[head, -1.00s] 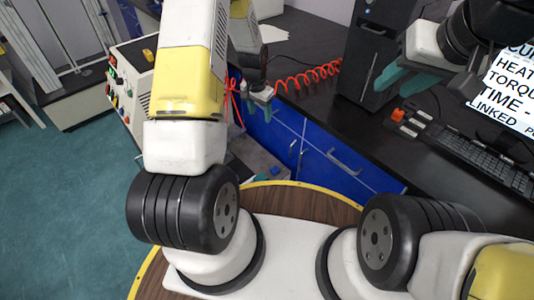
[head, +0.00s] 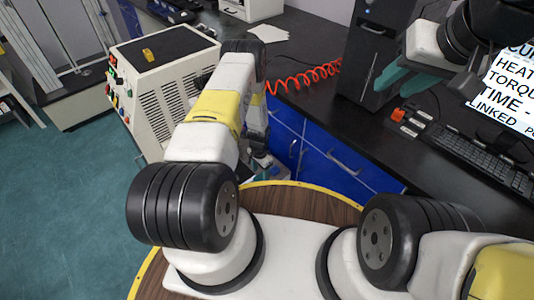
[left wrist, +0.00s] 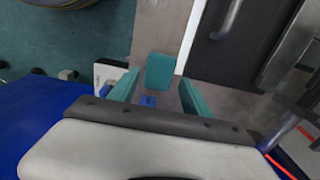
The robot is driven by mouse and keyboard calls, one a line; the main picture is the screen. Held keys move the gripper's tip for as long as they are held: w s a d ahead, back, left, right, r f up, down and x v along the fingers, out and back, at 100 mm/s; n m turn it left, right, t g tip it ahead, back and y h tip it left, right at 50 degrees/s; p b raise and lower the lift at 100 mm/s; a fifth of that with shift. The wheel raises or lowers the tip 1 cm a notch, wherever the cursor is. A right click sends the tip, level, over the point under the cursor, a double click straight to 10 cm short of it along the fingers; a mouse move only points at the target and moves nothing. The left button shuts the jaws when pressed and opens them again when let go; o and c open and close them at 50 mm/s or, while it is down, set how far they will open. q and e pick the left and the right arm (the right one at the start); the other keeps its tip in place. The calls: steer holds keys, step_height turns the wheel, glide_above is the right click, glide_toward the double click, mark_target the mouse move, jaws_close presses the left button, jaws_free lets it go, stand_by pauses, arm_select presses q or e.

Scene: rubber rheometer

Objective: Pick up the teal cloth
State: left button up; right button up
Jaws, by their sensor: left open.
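In the left wrist view a flat teal rectangle (left wrist: 160,72), which looks like the teal cloth, lies on a grey surface. My left gripper (left wrist: 160,80) is open, with one teal finger on each side of the cloth in the picture. Whether the fingers are level with it or above it I cannot tell. In the head view my left gripper (head: 262,163) is low beside the blue cabinet, partly behind my arm, and I cannot make out the cloth there. My right gripper (head: 412,78) has teal fingers and hangs over the dark bench, away from the cloth.
A blue cabinet (head: 340,172) with metal handles stands right of my left gripper. A white machine (head: 155,85) with coloured buttons is to the left. A coiled red hose (head: 305,78), a black computer tower (head: 375,50) and a keyboard (head: 480,150) are on the bench.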

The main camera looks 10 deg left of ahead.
mark_target(261, 178)
arm_select(q)
step_height(261, 178, down, 3)
steer(key=shift+d+f, duration=0.1)
steer(key=shift+c, duration=0.5)
jaws_close()
